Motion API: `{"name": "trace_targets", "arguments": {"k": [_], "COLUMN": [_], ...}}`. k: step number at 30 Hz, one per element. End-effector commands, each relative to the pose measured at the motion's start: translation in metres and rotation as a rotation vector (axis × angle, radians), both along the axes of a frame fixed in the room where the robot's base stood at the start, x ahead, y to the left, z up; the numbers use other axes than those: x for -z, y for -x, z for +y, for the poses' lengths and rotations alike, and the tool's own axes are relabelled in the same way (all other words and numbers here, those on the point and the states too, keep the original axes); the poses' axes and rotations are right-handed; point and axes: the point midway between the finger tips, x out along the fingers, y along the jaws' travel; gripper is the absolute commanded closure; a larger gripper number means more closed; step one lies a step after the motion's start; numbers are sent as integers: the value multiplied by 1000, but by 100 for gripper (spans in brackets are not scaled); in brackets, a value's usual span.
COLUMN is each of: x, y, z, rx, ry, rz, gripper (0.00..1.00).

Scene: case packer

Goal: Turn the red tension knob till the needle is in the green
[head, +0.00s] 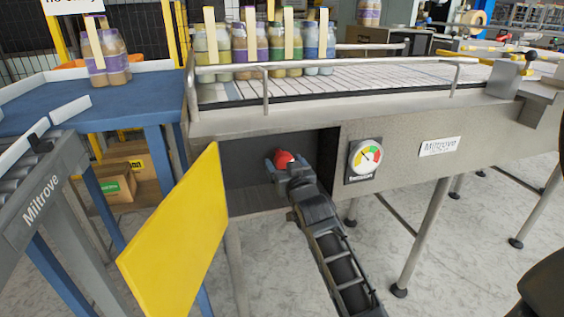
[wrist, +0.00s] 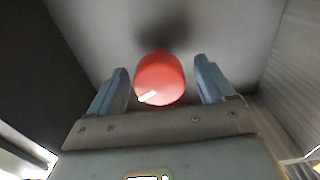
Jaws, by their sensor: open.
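The red tension knob (head: 284,158) sits inside a dark recess in the side of the conveyor. In the wrist view the knob (wrist: 160,78) lies between the two blue-grey fingers of my gripper (wrist: 161,84), with a visible gap on each side. A white mark shows on its lower left. My gripper (head: 286,168) is open and reaches into the recess around the knob. The round tension gauge (head: 366,157) is on the panel right of the recess, with coloured zones. Its needle is too small for me to read its zone surely.
A yellow panel (head: 175,225) stands open at the left of the recess. The recess walls (wrist: 265,40) are close around my gripper. Jars (head: 240,52) stand on the conveyor above, behind a metal guide rail. A blue table (head: 110,105) is at the left.

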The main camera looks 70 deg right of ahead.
Motion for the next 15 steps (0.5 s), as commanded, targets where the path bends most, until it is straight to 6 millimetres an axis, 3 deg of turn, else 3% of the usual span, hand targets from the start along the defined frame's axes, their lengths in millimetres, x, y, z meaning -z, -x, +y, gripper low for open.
{"name": "trace_targets", "arguments": {"k": [13,15], "x": [0,0], "y": [-10,-10], "z": [-11,-11], "rx": [-1,-1], "ry": [0,0], "rz": [0,0], "gripper": [18,23]}}
